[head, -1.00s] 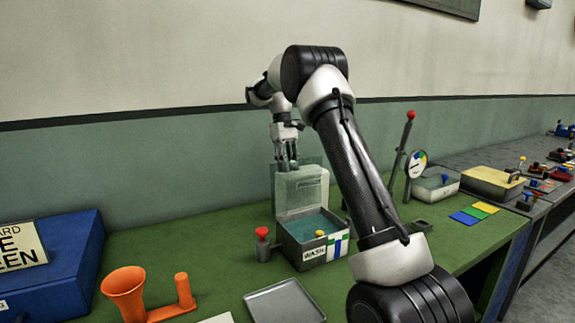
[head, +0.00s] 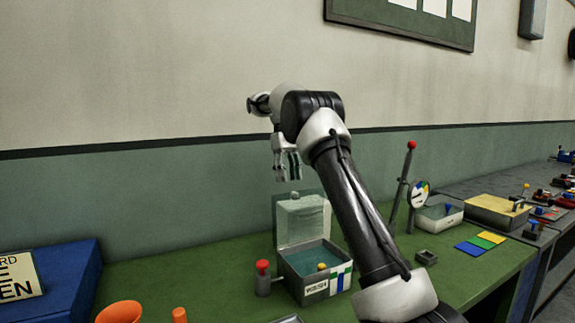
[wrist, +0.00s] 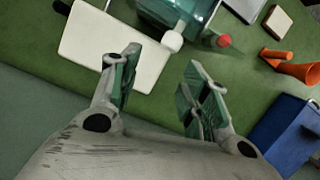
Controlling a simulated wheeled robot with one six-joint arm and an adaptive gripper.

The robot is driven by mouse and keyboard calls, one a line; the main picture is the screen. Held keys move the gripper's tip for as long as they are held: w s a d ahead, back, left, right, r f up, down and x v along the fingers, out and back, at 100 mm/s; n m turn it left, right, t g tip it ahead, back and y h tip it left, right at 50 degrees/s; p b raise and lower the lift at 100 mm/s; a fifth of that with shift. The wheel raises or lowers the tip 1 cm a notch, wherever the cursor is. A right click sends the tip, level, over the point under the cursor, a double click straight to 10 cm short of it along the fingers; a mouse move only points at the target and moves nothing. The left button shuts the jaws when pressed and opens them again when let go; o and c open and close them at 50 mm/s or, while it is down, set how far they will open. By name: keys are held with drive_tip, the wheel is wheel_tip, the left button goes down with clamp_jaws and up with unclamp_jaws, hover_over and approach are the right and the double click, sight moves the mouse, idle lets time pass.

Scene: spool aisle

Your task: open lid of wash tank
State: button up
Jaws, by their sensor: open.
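The wash tank (head: 308,290) is a grey box with a label on its front, standing on the green bench. Its lid (head: 303,221) stands raised at the tank's back edge, so the greenish inside shows. A yellow knob (head: 321,267) shows at the tank's front. In the wrist view the lid is a pale panel (wrist: 112,42) beside the tank (wrist: 185,15). My gripper (head: 288,178) points down above the lid, apart from it. In the wrist view my gripper (wrist: 160,85) has its fingers wide apart with nothing between them.
A red-topped post (head: 262,278) stands just left of the tank. An orange funnel (head: 120,312) and a blue box (head: 60,285) are further left. A red-tipped lever (head: 403,180) with a dial and a small white bin (head: 438,216) stand to the right.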

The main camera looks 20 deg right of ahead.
drive_tip(key=shift+v, duration=2.4)
drive_tip(key=shift+d, duration=0.1)
drive_tip(key=s+a+r+m+t, duration=0.15)
drive_tip(key=s+r, duration=0.25)
drive_tip(key=s, duration=0.7)
drive_tip(key=s+a+r+t, duration=0.2)
drive_tip(key=s+r+t, duration=0.15)
drive_tip(key=s, duration=0.65)
drive_tip(key=s+f+t, duration=0.1)
drive_tip(key=s+f, duration=0.3)
drive_tip(key=s, duration=0.3)
drive_tip(key=s+a+f+m, duration=0.1)
drive_tip(key=s+f, duration=0.4)
drive_tip(key=s, duration=0.3)
drive_tip(key=s+f+t, duration=0.1)
drive_tip(key=s+f, duration=0.3)
drive_tip(key=s, duration=0.3)
drive_tip(key=shift+s+a+f+t, duration=0.15)
drive_tip(key=shift+a+f+t, duration=0.05)
drive_tip(key=shift+f+t, duration=0.1)
